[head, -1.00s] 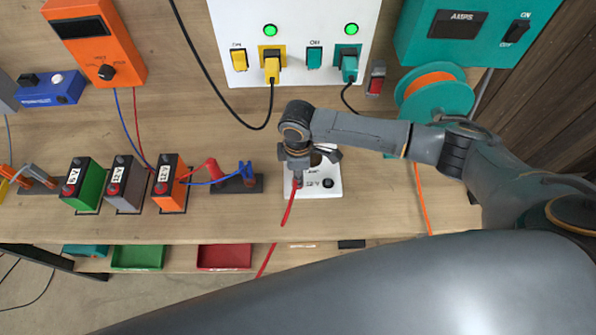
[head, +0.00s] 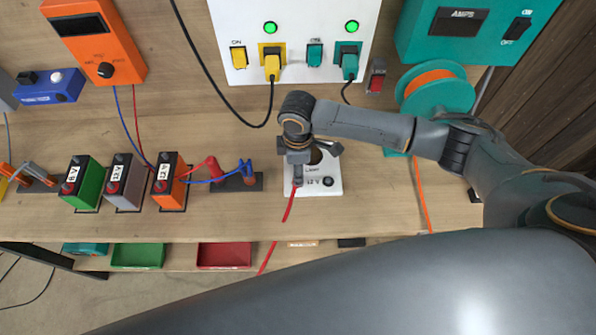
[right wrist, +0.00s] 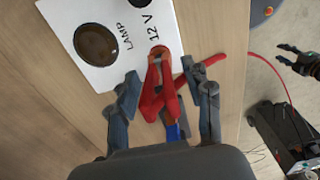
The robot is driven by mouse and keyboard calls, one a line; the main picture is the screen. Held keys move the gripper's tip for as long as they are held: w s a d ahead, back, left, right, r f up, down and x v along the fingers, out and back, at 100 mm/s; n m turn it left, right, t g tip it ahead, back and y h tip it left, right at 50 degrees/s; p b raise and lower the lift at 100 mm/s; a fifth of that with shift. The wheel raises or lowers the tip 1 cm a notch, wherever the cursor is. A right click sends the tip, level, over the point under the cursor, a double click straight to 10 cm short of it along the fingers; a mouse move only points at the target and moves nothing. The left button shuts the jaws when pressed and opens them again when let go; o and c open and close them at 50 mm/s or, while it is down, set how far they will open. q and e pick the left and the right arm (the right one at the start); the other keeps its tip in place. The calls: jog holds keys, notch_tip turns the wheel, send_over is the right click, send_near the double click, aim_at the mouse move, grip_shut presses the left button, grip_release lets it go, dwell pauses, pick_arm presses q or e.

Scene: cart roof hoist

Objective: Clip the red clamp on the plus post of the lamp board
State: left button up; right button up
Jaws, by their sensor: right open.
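The lamp board (head: 333,188) is a white plate with a dark round lamp and a black post (head: 328,182), under my right gripper (head: 311,158). In the right wrist view the board (right wrist: 95,72) shows "LAMP" and "12 V". The red clamp (right wrist: 152,95) stands between the spread fingers of my right gripper (right wrist: 166,102), with space on both sides. Its copper-coloured jaw tips are at the post beside "12 V"; the post itself is mostly hidden by them. In the head view the gripper covers most of the clamp. A dark claw-like shape (right wrist: 297,62), perhaps my left gripper, shows at the right.
A red lead (head: 289,205) runs from the clamp over the bench's front edge. Left stand several batteries (head: 122,182) and a dark block (head: 238,184) with a red and a blue clamp. A teal cable reel (head: 455,95) is behind right.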

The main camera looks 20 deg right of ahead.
notch_tip(320, 180, up, 9)
jog(key=shift+r, duration=0.2)
dwell(0.6)
